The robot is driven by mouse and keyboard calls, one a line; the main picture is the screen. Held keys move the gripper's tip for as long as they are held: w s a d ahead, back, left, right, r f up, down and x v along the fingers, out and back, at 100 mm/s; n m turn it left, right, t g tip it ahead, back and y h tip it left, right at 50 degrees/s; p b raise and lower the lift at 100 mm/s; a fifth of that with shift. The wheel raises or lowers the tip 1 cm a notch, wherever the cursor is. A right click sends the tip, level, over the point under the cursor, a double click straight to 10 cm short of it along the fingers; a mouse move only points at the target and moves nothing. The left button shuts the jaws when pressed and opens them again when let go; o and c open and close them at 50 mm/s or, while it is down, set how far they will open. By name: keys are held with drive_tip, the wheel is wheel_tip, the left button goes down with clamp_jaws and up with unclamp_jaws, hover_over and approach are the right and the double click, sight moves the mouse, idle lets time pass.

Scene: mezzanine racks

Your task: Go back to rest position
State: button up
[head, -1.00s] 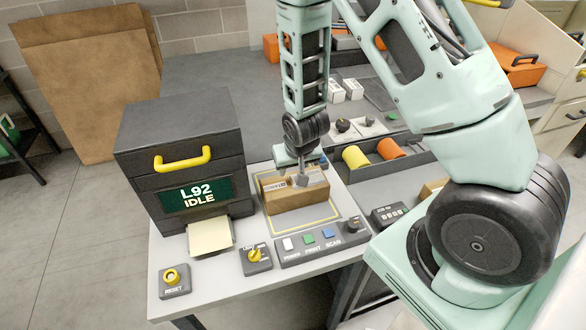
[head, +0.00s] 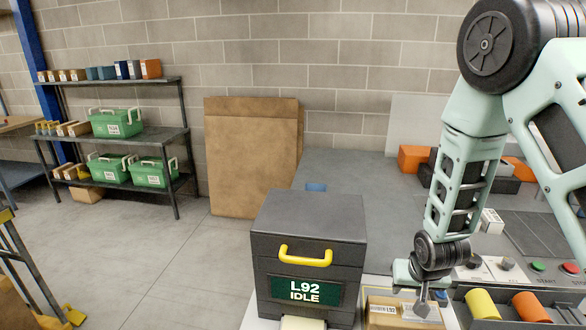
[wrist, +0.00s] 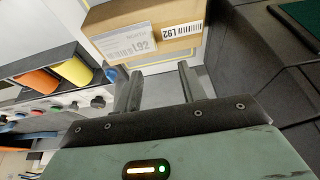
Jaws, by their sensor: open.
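My gripper (wrist: 158,88) is open in the wrist view, with its two fingers apart and nothing between them. In the head view my gripper (head: 422,300) is at the lower right, above a cardboard box (head: 390,318). The same box (wrist: 150,35) shows beyond the fingertips in the wrist view, with a white label reading L92. A gap seems to lie between the fingertips and the box. The lower part of the box is cut off in the head view.
A dark label machine (head: 308,228) reading L92 IDLE stands left of my gripper. A tray holds a yellow roll (head: 482,304) and an orange roll (head: 530,306) to the right. A shelf (head: 120,138) with green cases stands at the back left. Open floor (head: 150,250) lies between.

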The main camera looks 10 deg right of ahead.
drive_tip(key=s+a+r+n+g+y+b, duration=0.1)
drive_tip(key=s+a+r+n+b, duration=0.2)
drive_tip(key=a, duration=0.4)
drive_tip(key=s+a+r+n+g+y+b, duration=0.1)
drive_tip(key=s+a+r+b, duration=0.1)
drive_tip(key=s+a, duration=0.4)
drive_tip(key=s+a+r+n+g+b, duration=0.1)
drive_tip(key=s+a+r+n+b, duration=0.1)
drive_tip(key=s, duration=0.5)
drive_tip(key=s+a+r+n+g+b, duration=0.1)
drive_tip(key=s+a+r+n+b, duration=0.1)
drive_tip(key=s, duration=0.6)
drive_tip(key=a+r+n, duration=0.1)
drive_tip(key=a+n, duration=0.1)
drive_tip(key=shift+s+r+n, duration=0.15)
drive_tip(key=shift+r+n, duration=0.05)
drive_tip(key=shift+n, duration=0.2)
